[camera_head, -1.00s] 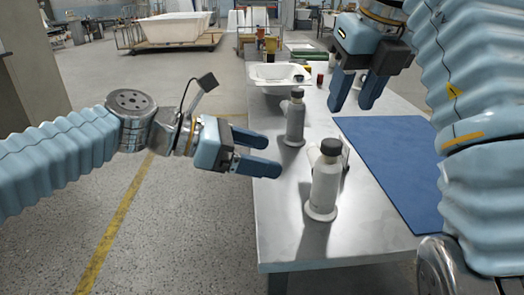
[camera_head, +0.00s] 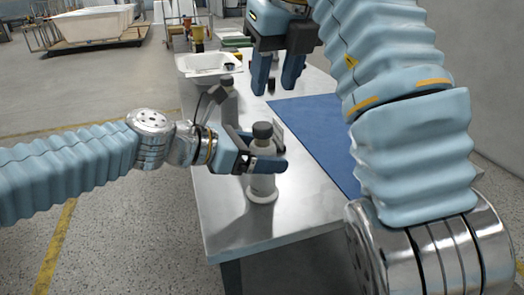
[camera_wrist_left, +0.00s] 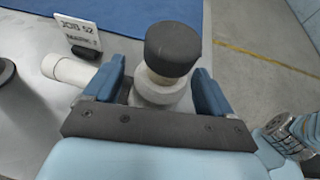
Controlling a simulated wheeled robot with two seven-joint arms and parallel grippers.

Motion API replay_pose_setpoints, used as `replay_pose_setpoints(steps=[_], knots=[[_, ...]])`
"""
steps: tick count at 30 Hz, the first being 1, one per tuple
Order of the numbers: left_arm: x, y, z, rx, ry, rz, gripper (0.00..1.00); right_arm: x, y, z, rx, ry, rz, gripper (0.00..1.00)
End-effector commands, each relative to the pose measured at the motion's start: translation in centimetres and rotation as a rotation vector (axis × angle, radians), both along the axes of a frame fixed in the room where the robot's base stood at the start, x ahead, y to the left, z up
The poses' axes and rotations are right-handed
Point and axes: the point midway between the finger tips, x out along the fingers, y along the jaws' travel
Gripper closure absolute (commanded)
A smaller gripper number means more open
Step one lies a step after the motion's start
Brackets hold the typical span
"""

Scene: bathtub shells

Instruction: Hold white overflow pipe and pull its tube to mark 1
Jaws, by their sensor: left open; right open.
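The white overflow pipe (camera_head: 262,187) stands upright on a flared base on the metal table. It has a dark cap (camera_wrist_left: 172,48) and a white side stub (camera_wrist_left: 67,69). My left gripper (camera_head: 270,165) is open, with one finger on each side of the pipe below the cap. In the left wrist view the fingers (camera_wrist_left: 158,88) show gaps to the pipe. A small card (camera_wrist_left: 80,33) beside it reads "JOB 52" and "MARK"; the last character is unclear. My right gripper (camera_head: 275,80) is open and empty above the table, farther back.
A second, greyer pipe (camera_head: 228,102) stands behind, partly hidden by my left gripper. A blue mat (camera_head: 318,140) covers the table's right side. A white basin (camera_head: 208,66) sits at the far end. The near table corner is clear.

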Motion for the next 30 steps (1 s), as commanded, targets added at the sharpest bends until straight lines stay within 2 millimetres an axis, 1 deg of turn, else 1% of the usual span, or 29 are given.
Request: replay_pose_setpoints(steps=[7,18,19,23,24,26,29,30], knots=[[0.0,-0.1,0.0,0.000,0.000,0.000,0.16,0.0,0.0,0.0,0.000,0.000,0.000,0.57],[0.0,0.0,0.0,0.000,0.000,0.000,0.73,0.0,0.0,0.0,0.000,0.000,0.000,0.57],[0.0,0.0,0.0,0.000,0.000,0.000,0.76,0.0,0.0,0.0,0.000,0.000,0.000,0.57],[0.0,0.0,0.0,0.000,0.000,0.000,0.76,0.4,-0.4,-0.5,0.028,0.029,-0.026,0.38],[0.0,0.0,0.0,0.000,0.000,0.000,0.77,0.8,-0.7,-1.0,0.060,0.059,-0.050,0.35],[0.0,0.0,0.0,-0.001,0.000,0.000,0.77,1.6,-1.6,-2.1,0.134,0.134,-0.111,0.35],[0.0,0.0,0.0,-0.001,0.000,0.000,0.77,3.0,-3.3,-4.8,0.324,0.335,-0.281,0.35],[0.0,0.0,0.0,-0.001,0.000,0.000,0.77,3.5,-4.2,-5.9,0.415,0.441,-0.368,0.35]])
